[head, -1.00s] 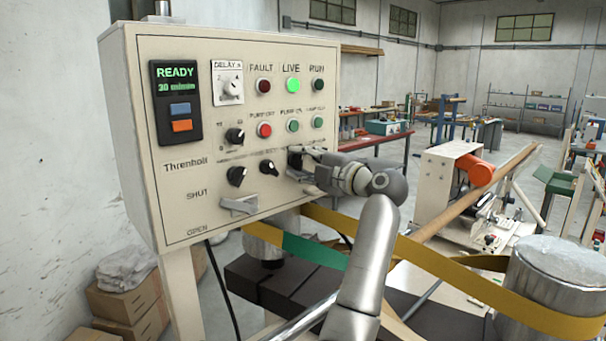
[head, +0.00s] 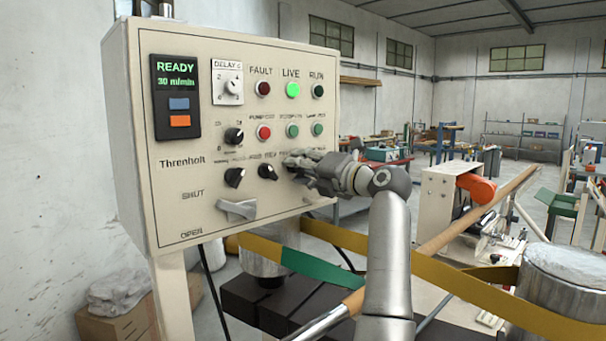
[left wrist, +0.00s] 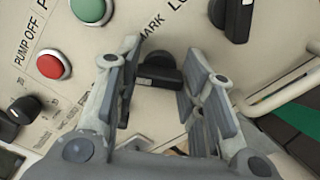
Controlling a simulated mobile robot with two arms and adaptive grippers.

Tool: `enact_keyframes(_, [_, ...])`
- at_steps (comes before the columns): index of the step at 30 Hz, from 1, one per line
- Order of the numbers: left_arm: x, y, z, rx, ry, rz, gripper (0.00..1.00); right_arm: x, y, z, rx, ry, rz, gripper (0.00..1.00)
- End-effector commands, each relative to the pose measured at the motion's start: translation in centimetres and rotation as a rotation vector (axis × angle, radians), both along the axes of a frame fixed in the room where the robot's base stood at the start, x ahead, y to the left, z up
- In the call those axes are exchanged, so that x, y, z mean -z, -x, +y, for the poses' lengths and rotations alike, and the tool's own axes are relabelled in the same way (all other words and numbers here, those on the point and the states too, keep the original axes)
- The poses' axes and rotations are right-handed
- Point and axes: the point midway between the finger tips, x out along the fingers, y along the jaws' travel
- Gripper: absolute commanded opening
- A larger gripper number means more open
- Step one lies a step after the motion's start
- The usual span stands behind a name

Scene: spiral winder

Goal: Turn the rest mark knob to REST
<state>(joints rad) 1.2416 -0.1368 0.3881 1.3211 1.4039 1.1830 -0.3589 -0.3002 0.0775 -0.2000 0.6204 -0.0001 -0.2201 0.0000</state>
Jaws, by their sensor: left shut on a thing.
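The control panel (head: 180,228) stands at the left of the head view. My right gripper is not in view.
A red button (left wrist: 54,65) and another black knob (left wrist: 233,16) are close in the left wrist view. A yellow belt (head: 455,278) runs below my arm.

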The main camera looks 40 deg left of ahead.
Motion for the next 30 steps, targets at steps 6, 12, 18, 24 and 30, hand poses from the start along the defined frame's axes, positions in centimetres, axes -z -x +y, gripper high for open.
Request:
enact_keyframes(6, [0.32, 0.03, 0.07, -0.003, 0.009, -0.03, 0.13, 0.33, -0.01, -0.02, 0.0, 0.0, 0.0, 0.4])
enact_keyframes(12, [0.29, 0.04, 0.09, -0.003, 0.01, -0.034, 0.13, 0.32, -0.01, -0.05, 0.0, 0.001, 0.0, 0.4])
enact_keyframes(18, [0.3, 0.03, 0.09, -0.002, 0.01, -0.034, 0.38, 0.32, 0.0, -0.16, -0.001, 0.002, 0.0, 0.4])
enact_keyframes(24, [0.21, 0.01, 0.07, -0.002, 0.008, -0.034, 0.59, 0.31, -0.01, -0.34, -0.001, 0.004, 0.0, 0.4])
enact_keyframes(30, [0.1, 0.01, 0.05, 0.0, 0.006, -0.035, 0.59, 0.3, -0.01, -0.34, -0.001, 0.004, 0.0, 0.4])
